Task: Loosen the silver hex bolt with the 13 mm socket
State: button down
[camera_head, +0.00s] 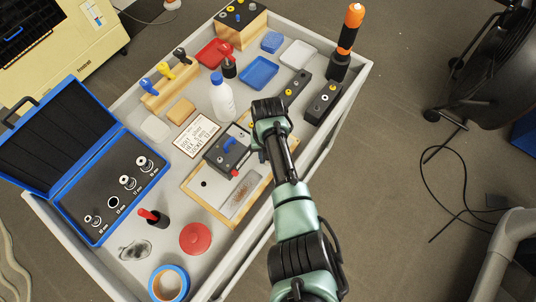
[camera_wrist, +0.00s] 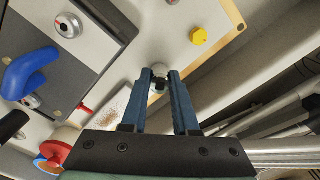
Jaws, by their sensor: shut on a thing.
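My gripper (camera_wrist: 160,77) is shut on a small dark and silver piece (camera_wrist: 159,85), which looks like a socket. Its fingertips are over the pale plate of the wood-edged board. A silver tip shows just past the fingertips. I cannot tell whether it is the hex bolt or part of the held piece, or whether the two touch. In the head view my arm hides the fingertips and that spot. The open blue socket case (camera_head: 66,207) at left holds several silver sockets, and one slot (camera_head: 113,202) is empty.
Beside the fingertips are a yellow hex head (camera_wrist: 198,36), a round silver fitting (camera_wrist: 68,25) on a grey block and a blue handle (camera_wrist: 30,74). The wood-edged board (camera_head: 207,211) lies on the grey cart (camera_head: 325,51). An orange-black tool (camera_head: 347,40) stands at the far right.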

jog(key=shift+r+p, duration=0.7)
dwell(0.3)
dwell(0.3)
jog(key=m, duration=0.6)
jog(key=m+p, duration=0.1)
jog(key=m, duration=0.4)
jog(key=shift+m, duration=0.3)
jog(key=m, duration=0.5)
jog(key=shift+m, duration=0.4)
jog(key=m, duration=0.6)
jog(key=shift+m, duration=0.3)
jog(key=shift+f, duration=0.25)
jog(key=shift+f, duration=0.3)
jog(key=shift+f+b, duration=0.15)
jog(key=shift+b, duration=0.25)
